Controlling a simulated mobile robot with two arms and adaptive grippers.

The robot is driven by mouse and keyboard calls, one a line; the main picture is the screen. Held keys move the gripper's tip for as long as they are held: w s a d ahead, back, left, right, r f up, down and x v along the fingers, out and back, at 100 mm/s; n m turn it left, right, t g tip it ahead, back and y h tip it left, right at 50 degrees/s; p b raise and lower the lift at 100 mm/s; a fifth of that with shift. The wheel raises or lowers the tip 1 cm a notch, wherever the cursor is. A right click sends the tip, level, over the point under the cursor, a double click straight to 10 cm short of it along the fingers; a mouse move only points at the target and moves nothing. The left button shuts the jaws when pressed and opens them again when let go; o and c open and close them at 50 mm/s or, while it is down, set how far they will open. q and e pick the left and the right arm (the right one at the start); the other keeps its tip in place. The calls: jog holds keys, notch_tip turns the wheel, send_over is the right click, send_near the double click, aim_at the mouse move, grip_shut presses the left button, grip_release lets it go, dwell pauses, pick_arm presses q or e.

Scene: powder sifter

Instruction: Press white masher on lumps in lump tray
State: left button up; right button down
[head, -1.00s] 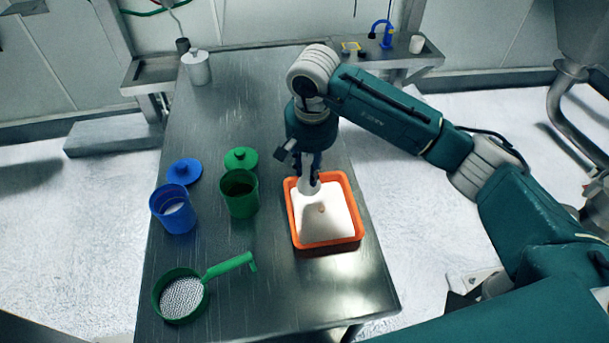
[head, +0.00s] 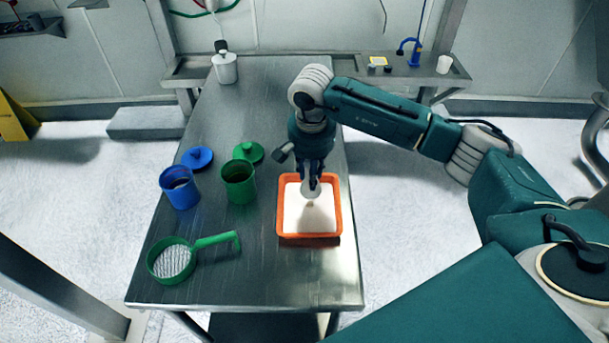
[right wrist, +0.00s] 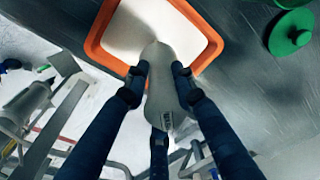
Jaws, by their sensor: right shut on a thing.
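The orange lump tray (head: 281,218) stands on the steel table and holds white powder (head: 300,216). It also shows in the right wrist view (right wrist: 97,32). My right gripper (head: 312,180) is shut on the white masher (head: 313,190), above the back middle of the tray. In the right wrist view the masher (right wrist: 163,90) sits between the dark fingers and points down at the powder. I cannot tell whether its lower end touches the powder. No lump can be made out clearly now; a small dark patch lies just below the masher. My left gripper is out of view.
A green cup (head: 239,187) and a blue cup (head: 178,192) stand left of the tray, with a green lid (head: 249,151) and a blue lid (head: 197,158) behind them. A green-handled sieve (head: 172,262) lies front left. The table's front right is clear.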

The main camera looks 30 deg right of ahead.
aim_at(310, 192)
jog(key=shift+w+a+f+b, duration=0.15)
jog(key=shift+f+b, duration=0.35)
jog(key=shift+f, duration=0.4)
notch_tip(310, 192, down, 3)
jog(key=shift+r+b, duration=0.15)
jog(key=shift+b, duration=0.5)
jog(key=shift+f, duration=0.55)
pick_arm(q)
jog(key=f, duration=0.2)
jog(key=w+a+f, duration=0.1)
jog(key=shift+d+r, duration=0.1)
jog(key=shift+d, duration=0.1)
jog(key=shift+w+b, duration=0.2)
jog(key=shift+b, duration=0.15)
pick_arm(e)
jog(key=shift+f, duration=0.15)
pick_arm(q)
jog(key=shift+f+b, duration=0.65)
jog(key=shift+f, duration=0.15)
pick_arm(e)
jog(key=shift+f, duration=0.55)
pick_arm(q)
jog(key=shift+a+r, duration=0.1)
